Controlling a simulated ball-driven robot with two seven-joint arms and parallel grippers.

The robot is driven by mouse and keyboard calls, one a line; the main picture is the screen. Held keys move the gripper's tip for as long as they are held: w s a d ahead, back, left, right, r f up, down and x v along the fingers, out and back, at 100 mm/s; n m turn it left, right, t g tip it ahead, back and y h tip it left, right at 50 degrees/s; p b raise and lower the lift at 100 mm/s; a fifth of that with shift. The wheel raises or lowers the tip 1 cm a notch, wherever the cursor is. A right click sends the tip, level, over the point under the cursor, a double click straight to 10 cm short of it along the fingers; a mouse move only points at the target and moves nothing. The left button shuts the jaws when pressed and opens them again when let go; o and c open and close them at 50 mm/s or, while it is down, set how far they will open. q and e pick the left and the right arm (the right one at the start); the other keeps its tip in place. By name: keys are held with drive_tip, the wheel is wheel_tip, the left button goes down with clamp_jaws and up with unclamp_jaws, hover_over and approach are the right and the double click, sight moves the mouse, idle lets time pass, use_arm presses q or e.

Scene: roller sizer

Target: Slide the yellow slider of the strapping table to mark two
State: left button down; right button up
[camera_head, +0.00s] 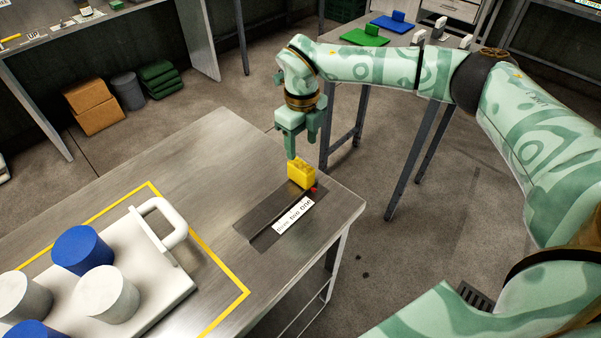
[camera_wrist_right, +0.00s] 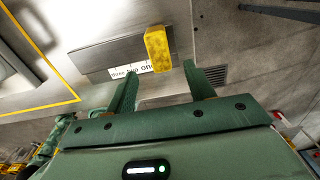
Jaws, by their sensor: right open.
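The yellow slider (camera_head: 301,173) is a block in a dark slot (camera_head: 258,221) near the right edge of the metal strapping table (camera_head: 213,148). A white label (camera_head: 293,216) beside the slot reads "three two one". The slider stands at the end of the slot nearest "one". My right gripper (camera_head: 303,152) is open and empty, pointing down just above and behind the slider. In the right wrist view the slider (camera_wrist_right: 157,49) shows ahead of the two spread fingers (camera_wrist_right: 165,83), not between them. My left gripper is not in view.
A white tray (camera_head: 182,288) with a handle holds blue and white cylinders inside a yellow outline on the table's left part. Floor is open right of the table. Another table with green and blue items (camera_head: 364,36) stands behind my right arm.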

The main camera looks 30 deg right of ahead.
sight(301, 165)
wheel_tip(301, 165, down, 11)
drive_tip(key=shift+a+r+b, duration=0.1)
drive_tip(key=shift+r+b, duration=0.1)
drive_tip(key=shift+b, duration=0.95)
